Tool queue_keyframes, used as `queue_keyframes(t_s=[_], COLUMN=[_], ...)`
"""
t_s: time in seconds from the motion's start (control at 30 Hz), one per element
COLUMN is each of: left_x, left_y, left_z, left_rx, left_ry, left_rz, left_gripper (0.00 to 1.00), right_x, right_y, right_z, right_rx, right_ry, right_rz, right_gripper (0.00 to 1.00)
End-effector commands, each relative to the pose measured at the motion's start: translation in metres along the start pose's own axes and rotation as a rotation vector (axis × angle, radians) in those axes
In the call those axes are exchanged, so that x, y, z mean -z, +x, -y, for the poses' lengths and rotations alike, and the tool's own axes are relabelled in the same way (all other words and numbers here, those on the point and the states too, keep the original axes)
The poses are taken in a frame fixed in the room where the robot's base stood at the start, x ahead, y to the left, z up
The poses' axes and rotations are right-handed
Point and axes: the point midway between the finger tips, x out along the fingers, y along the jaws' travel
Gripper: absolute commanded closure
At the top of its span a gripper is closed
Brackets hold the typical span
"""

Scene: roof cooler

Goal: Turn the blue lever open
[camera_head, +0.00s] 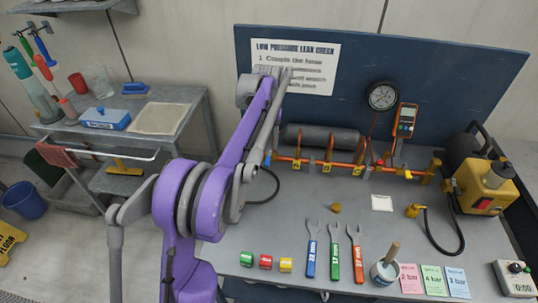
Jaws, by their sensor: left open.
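The orange pipe manifold (345,166) runs along the back of the grey bench, with yellow tags A, B and C on it. A small blue piece, apparently the blue lever (268,158), shows at the manifold's left end; its angle is too small to tell. My purple left arm comes in from the lower left, rises and bends down towards that end. My left gripper (259,166) is open beside the blue piece, partly hidden by my own arm; whether it touches the lever cannot be told. My right gripper is out of view.
A dark cylinder (320,139), gauge (382,96) and orange meter (404,121) stand at the back. A yellow pump (486,187) stands right. The bench middle is mostly clear.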

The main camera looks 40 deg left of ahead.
Motion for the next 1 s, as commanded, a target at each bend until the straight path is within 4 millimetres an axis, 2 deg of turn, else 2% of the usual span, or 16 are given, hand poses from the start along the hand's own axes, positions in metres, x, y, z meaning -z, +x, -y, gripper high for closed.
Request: queue_keyframes(t_s=[0.1,0.33,0.5,0.77,1.0], left_x=[0.0,0.0,0.0,0.0,0.0], left_y=[0.025,0.059,0.069,0.07,0.069], left_z=[0.0,0.0,0.0,0.0,0.0], left_rx=[0.0,0.0,0.0,0.0,0.0], left_ry=[0.001,0.001,0.001,0.001,0.001], left_rz=[0.0,-0.001,-0.001,-0.001,-0.001], left_gripper=[0.47,0.47,0.47,0.47,0.89], right_x=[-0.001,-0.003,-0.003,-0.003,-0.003], right_y=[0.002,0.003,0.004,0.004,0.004], right_z=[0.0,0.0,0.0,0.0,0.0], right_rx=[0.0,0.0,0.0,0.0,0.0], right_ry=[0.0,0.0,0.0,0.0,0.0], right_rz=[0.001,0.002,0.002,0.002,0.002], right_gripper=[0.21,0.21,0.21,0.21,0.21])
